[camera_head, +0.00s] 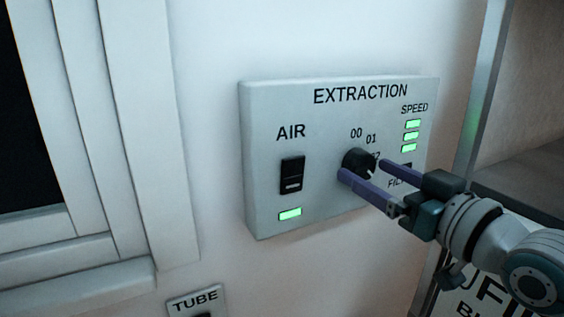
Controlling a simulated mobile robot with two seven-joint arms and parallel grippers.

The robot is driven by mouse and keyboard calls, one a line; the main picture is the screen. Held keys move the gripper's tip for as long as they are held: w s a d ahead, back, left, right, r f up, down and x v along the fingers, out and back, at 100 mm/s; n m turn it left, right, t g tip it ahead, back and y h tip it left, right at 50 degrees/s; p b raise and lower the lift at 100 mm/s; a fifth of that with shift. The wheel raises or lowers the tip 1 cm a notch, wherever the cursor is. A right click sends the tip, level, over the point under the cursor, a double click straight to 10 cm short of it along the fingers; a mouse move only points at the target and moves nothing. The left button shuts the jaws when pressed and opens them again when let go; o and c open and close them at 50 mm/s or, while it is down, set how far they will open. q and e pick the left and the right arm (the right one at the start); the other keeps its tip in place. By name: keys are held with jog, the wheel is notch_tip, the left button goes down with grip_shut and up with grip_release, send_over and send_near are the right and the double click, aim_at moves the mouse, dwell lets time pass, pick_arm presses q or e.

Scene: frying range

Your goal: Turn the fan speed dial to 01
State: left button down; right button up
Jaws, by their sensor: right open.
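The fan speed dial (356,160) is a round black knob on the grey EXTRACTION panel (262,110). The labels 00 and 01 show above it, and another number to its right is partly hidden. A small pale mark shows at the dial's lower right, and I cannot tell exactly which number it points at. My right gripper (364,169) comes in from the lower right and is open. Its two purple fingers lie on either side of the dial, one at the lower left and one at the right. I cannot tell whether they touch it. My left gripper is not in view.
An AIR rocker switch (292,175) with a lit green lamp (290,214) sits left of the dial. Three green SPEED bars (412,136) are lit. A FILTER label is partly hidden by my gripper. A TUBE plate (196,301) is below, and a window frame (150,130) is left.

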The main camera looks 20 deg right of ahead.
jog(key=shift+w, duration=0.35)
jog(key=shift+c, duration=0.4)
jog(key=c, duration=1.3)
